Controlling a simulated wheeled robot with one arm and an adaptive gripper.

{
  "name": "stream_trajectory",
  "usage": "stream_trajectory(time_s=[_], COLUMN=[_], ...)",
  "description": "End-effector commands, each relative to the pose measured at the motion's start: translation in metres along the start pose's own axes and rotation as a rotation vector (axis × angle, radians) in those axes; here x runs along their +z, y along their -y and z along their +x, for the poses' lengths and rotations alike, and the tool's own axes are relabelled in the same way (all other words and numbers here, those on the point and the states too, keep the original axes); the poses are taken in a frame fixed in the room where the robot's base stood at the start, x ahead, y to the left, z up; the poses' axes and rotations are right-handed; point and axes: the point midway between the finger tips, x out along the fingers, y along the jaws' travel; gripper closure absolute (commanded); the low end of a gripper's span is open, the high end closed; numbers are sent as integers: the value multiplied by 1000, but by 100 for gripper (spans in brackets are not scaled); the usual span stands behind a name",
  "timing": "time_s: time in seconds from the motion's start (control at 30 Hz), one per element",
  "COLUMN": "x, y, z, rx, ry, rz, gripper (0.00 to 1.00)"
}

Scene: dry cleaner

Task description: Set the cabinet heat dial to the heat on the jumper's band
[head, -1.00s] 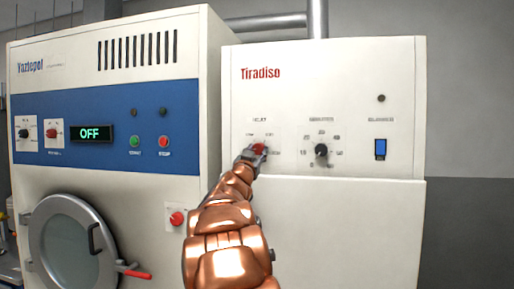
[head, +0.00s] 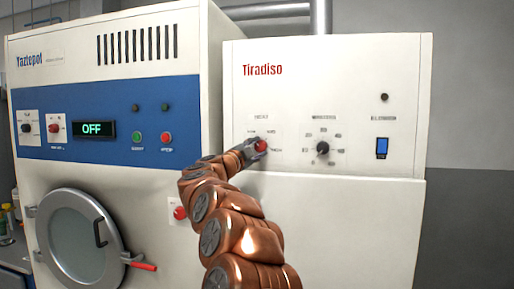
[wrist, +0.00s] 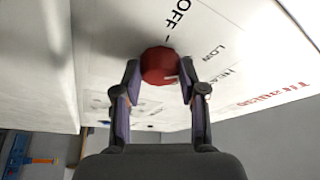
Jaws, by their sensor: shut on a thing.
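The white Tiradiso cabinet (head: 330,90) stands at the right in the head view. Its red heat dial (head: 262,146) is on the left of its panel. My gripper (head: 258,149) is shut on this dial. In the wrist view, the two fingers of my gripper (wrist: 161,72) are on either side of the red dial (wrist: 158,62). A pale mark shows on the dial's lower right edge. The labels OFF and LOW are readable beside it; a further label is partly seen. I cannot tell the exact setting. No jumper or band is in view.
A black dial (head: 322,148) with markings around it and a blue switch (head: 382,148) are right of the heat dial. The Yaztepol machine (head: 100,180) stands at the left, with its display (head: 92,129) reading OFF and a round door (head: 80,235).

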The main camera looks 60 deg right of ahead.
Motion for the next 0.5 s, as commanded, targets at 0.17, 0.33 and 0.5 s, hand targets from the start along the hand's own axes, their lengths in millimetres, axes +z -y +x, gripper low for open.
stream_trajectory(time_s=[0.17, 0.33, 0.5], x=[-1, -1, -1], y=[2, 2, 2], z=[0, 0, 0], rx=[36, 57, 66], ry=[1, 1, 0], rz=[91, 139, 161], gripper=[94, 94, 94])
